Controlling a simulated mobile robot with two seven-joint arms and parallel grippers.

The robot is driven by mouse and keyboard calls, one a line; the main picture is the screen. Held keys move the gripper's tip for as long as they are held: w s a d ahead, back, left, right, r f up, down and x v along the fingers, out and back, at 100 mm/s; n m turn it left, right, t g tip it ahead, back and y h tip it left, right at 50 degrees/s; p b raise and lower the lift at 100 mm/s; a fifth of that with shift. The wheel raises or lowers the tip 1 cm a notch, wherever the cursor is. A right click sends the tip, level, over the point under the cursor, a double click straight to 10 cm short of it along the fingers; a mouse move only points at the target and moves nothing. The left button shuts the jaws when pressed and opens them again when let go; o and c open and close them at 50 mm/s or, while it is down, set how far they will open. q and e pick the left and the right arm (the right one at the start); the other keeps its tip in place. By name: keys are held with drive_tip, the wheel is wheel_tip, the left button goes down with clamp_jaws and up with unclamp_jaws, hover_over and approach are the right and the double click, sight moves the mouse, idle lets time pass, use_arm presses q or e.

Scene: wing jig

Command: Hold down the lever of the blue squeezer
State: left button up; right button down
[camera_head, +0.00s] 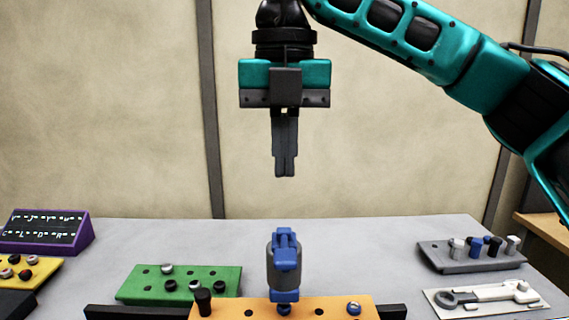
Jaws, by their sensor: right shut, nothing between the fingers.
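The blue squeezer (285,255) stands upright at the front middle of the table, just behind the orange block. It has a dark grey body with blue parts at its top and bottom. The blue piece on top (285,240) looks like its lever. My right gripper (285,170) points straight down above the squeezer, with its fingers together and nothing between them. A clear gap shows between the fingertips and the squeezer's top. My left gripper is not in view.
An orange block (240,309) with pegs lies in front. A green block (220,289) with knobs is to the left, with a yellow block (45,270) and a purple-framed panel (75,247) farther left. A grey peg holder (440,258) and a white tray (515,307) stand right.

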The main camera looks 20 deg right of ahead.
sight(284, 253)
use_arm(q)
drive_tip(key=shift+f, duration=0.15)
use_arm(e)
wheel_tip(284, 253, down, 11)
drive_tip(key=shift+f, duration=0.1)
idle(0.3)
